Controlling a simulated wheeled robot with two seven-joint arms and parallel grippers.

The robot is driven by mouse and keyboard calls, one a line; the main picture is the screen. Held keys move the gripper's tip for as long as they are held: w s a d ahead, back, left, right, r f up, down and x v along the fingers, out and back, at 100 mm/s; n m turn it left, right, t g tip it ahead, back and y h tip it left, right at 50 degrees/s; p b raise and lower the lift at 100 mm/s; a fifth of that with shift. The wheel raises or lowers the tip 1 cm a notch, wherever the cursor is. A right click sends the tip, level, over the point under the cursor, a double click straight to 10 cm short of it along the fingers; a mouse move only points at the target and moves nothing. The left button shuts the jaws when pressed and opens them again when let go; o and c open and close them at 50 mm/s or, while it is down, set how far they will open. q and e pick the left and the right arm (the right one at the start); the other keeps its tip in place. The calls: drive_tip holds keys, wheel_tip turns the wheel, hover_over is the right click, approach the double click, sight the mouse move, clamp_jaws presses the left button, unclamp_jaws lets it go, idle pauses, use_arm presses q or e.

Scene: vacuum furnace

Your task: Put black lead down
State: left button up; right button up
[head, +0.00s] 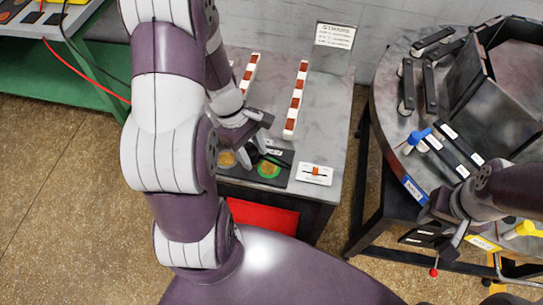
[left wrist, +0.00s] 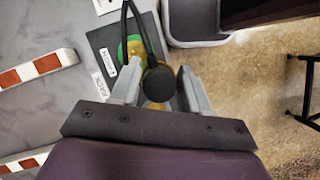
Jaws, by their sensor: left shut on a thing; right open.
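My left gripper (head: 256,140) is over the dark pad on the grey bench; it also shows in the left wrist view (left wrist: 158,78). It is shut on the black lead (left wrist: 159,84), whose round black end sits between the fingers with its cable looping up. The dark pad (left wrist: 102,42) bears white labels, one reading RACK. A green-ringed disc (head: 268,169) and a yellowish disc (head: 227,159) are on the pad. The lead's end partly covers both discs in the wrist view; I cannot tell whether it touches the pad. My right gripper (head: 441,222) is open beside the round table.
Red-and-white striped bars (head: 296,100) lie on the bench (head: 325,130). A small white card (head: 314,174) is right of the pad. A red lead (head: 85,72) runs at the upper left. The round table (head: 388,95) holds black bars and a blue-handled item (head: 418,138).

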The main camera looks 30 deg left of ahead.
use_arm(q)
drive_tip(key=w+d+f, duration=0.2)
drive_tip(key=w+f, duration=0.1)
drive_tip(key=shift+w+d, duration=0.25)
drive_tip(key=shift+d, duration=0.15)
wheel_tip(320, 180, down, 3)
drive_tip(key=shift+s+b, duration=0.15)
drive_tip(key=shift+b, duration=0.2)
drive_tip(key=shift+f, duration=0.35)
